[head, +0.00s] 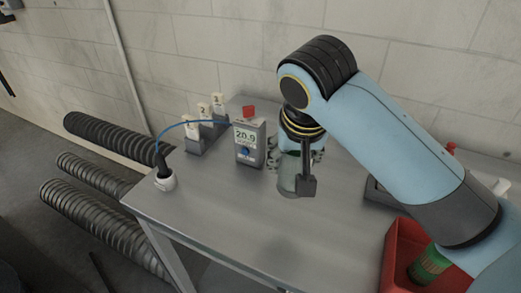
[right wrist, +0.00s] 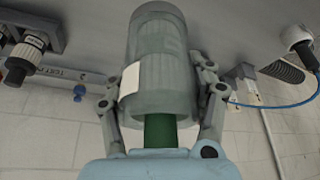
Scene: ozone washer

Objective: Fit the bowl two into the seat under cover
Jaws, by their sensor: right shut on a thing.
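A translucent grey-green bowl (head: 288,178), shaped like a cylinder, is held above the grey table by my right gripper (head: 295,160). In the right wrist view the bowl (right wrist: 160,50) stands between the two fingers of the right gripper (right wrist: 160,95), with a pale label on its side and a dark green part at its near end. I cannot read a number on it. The right gripper is shut on it. No seat or cover can be made out for sure; my right arm hides part of the table's right side. My left gripper is not in view.
A meter (head: 249,143) reading 20.9 and a stand with numbered tags (head: 203,110) are at the back. A white socket (head: 164,181) with a blue cable is at the left. A red bin (head: 397,250) holds a green cylinder (head: 430,264). The table's front middle is clear.

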